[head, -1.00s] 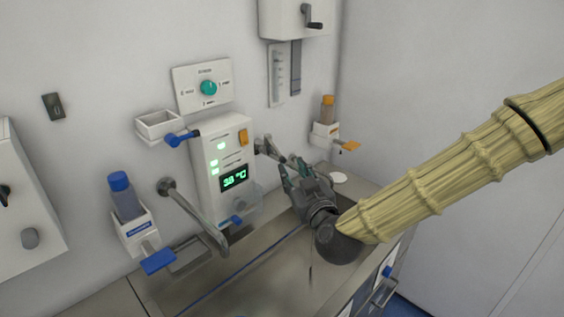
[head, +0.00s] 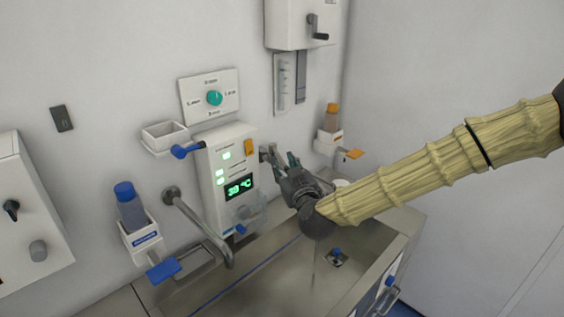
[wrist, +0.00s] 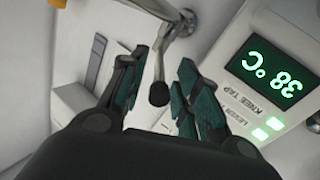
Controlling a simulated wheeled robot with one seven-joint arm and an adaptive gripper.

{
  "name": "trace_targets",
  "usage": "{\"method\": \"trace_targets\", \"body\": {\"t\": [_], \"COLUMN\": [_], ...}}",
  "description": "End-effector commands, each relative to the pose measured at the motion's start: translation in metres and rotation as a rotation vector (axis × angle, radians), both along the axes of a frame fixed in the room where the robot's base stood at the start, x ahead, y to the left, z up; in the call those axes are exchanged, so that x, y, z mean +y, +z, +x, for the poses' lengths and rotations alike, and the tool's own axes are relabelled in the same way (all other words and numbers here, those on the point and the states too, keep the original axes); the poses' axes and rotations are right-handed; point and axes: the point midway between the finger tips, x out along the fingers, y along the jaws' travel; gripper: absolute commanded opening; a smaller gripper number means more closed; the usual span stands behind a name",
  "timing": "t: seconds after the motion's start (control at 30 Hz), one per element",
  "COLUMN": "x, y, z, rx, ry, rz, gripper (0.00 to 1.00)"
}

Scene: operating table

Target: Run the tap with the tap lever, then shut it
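The metal tap lever (wrist: 158,92), ending in a dark rounded tip, shows in the wrist view between my gripper's (wrist: 163,60) two green-padded fingers. There is a visible gap on each side of it, so the fingers are open and not closed on it. In the head view my gripper (head: 284,160) is by the wall fitting of the tap lever (head: 265,152), right of the control panel, and hides most of the lever. A thin vertical streak shows below my gripper; I cannot tell whether it is running water.
The control panel (head: 229,180) reads 38 °C. A bent metal spout (head: 200,222) reaches over the steel sink (head: 400,238) at the left. Bottle dispensers (head: 131,208) (head: 332,120) hang on either side. A wall box (head: 300,25) is above my gripper. The sink basin has free room.

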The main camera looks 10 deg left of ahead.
Motion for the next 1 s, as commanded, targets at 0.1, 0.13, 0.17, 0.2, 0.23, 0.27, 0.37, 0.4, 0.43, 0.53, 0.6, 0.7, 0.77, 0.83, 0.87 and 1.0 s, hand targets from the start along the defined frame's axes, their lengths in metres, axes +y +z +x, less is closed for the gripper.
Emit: {"method": "trace_targets", "body": {"t": [0.1,0.13,0.17,0.2,0.23,0.27,0.37,0.4,0.43,0.53,0.6,0.7,0.77,0.83,0.87,1.0], "x": [0.0029,0.0033,0.0036,0.0038,0.004,0.004,0.0039,0.0037,0.0036,0.0036,0.0035,0.0036,0.0035,0.0035,0.0035,0.0006], "y": [0.0,-0.0002,-0.0004,-0.0006,-0.0008,-0.0008,-0.0007,-0.0007,-0.0007,-0.0007,-0.0007,-0.0006,-0.0005,-0.0005,-0.0005,-0.0004], "z": [0.0051,0.0057,0.0061,0.0063,0.0065,0.0065,0.0064,0.0064,0.0064,0.0065,0.0064,0.0063,0.0064,0.0064,0.0064,0.0075], "rx": [0.0,0.001,0.001,0.001,0.001,0.001,0.001,0.001,0.001,0.001,0.001,0.001,0.001,0.001,0.0,0.0], "ry": [0.0,0.0,0.0,0.001,0.001,0.001,0.001,0.0,0.0,0.0,0.0,0.0,0.0,0.0,0.0,0.001], "rz": [0.0,0.0,0.0,-0.001,-0.001,-0.001,-0.001,0.0,0.0,0.0,0.0,0.0,0.0,0.0,0.0,0.0], "gripper": [0.32,0.32,0.32,0.32,0.32,0.32,0.32,0.32,0.28,0.1,0.0,0.0,0.0,0.0,0.0,0.0]}}
